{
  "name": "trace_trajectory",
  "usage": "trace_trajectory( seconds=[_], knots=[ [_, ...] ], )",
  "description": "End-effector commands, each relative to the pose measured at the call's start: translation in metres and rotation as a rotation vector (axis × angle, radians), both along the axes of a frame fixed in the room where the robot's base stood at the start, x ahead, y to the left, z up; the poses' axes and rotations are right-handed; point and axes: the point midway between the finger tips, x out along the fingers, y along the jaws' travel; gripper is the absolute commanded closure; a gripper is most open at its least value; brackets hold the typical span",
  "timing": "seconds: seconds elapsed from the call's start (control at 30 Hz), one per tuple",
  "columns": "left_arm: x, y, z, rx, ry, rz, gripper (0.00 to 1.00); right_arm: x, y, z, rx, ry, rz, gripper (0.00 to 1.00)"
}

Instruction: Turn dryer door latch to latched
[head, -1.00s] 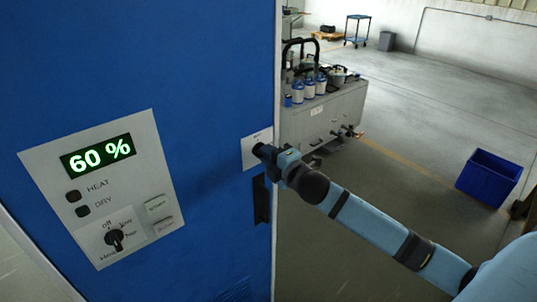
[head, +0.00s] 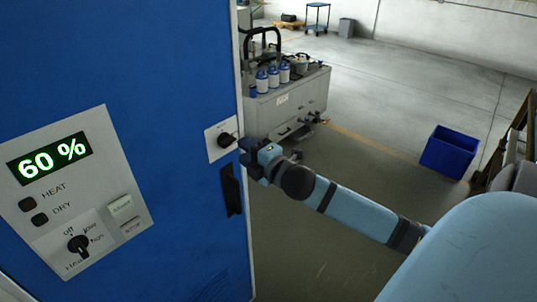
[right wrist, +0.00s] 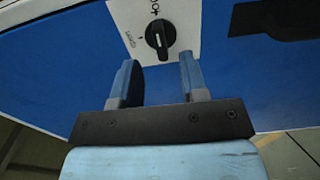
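The dryer door latch (head: 227,140) is a black rotary knob on a white plate near the right edge of the blue dryer door (head: 170,60). The right wrist view shows the latch knob (right wrist: 160,36) with a pale pointer line, on its white plate. My right gripper (head: 243,148) is just right of the knob in the head view. In the right wrist view, its two blue fingers (right wrist: 157,78) are apart and empty. The knob lies beyond the fingertips, roughly between them, and looks clear of both. My left gripper is not in view.
A control panel (head: 125,165) with a 60 % display and a mode knob is on the door's left. A black handle (head: 231,190) sits below the latch. A grey cabinet with bottles (head: 290,105) and a blue bin (head: 449,152) stand beyond. The floor between is clear.

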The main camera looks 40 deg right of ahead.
Motion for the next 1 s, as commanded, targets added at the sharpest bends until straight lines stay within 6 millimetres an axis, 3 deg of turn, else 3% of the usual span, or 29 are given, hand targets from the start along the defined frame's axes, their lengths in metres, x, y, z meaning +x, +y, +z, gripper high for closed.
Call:
trace_trajectory(
  seconds=[0.2,0.4,0.6,1.0],
  knots=[
    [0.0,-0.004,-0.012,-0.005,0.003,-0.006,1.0,-0.046,-0.003,-0.004,0.0,0.003,0.0,0.6],
    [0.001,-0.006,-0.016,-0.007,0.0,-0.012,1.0,-0.075,-0.006,-0.002,0.002,0.002,0.0,0.6],
    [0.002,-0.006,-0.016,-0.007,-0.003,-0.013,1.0,-0.088,-0.007,0.0,0.001,0.0,0.0,0.6],
    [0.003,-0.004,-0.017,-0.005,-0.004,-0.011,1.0,-0.09,-0.007,0.001,0.001,-0.001,0.0,0.6]
  ],
)
